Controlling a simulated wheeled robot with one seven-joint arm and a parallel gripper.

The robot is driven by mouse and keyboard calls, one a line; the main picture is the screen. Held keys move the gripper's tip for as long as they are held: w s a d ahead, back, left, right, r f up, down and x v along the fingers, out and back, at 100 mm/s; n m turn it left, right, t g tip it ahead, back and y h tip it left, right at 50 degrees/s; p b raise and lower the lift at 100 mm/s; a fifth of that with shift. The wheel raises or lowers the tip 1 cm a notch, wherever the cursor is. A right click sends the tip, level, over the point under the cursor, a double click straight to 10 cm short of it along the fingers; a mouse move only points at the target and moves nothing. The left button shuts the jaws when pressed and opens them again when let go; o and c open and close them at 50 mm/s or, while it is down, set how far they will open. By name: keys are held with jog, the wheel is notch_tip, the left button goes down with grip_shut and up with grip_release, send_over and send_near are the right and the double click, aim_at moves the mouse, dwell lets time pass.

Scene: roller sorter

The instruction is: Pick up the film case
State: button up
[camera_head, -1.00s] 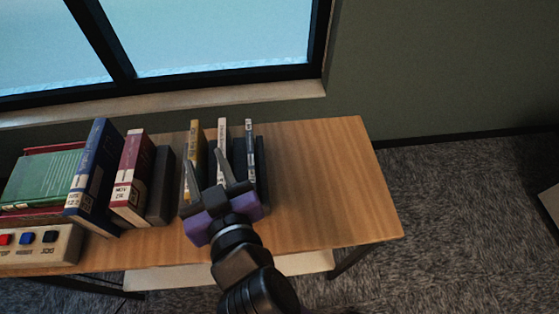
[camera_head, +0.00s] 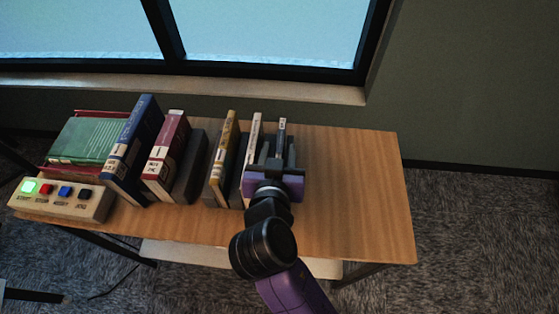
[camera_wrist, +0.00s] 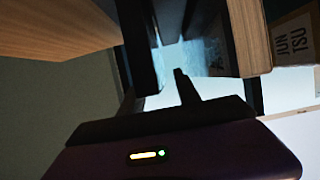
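The film case (camera_head: 282,129) looks like the thin dark case with a pale label at the right end of the row on the table. It stands upright, and my gripper hides its lower part. My gripper (camera_head: 276,150) is low over the table at the row's right end, its fingers apart, one on either side of the case's near part. In the wrist view my gripper (camera_wrist: 160,85) also shows its fingers apart, with dark upright shapes close to them. I cannot tell whether the fingers touch the case.
A white-spined book (camera_head: 254,140) and a yellow book (camera_head: 223,160) stand close on the left, with dark bookends between. The wooden table (camera_head: 355,190) is clear on the right.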

jog(key=shift+w+f, duration=0.25)
jog(key=shift+w, duration=0.25)
grip_shut()
dwell(1.1)
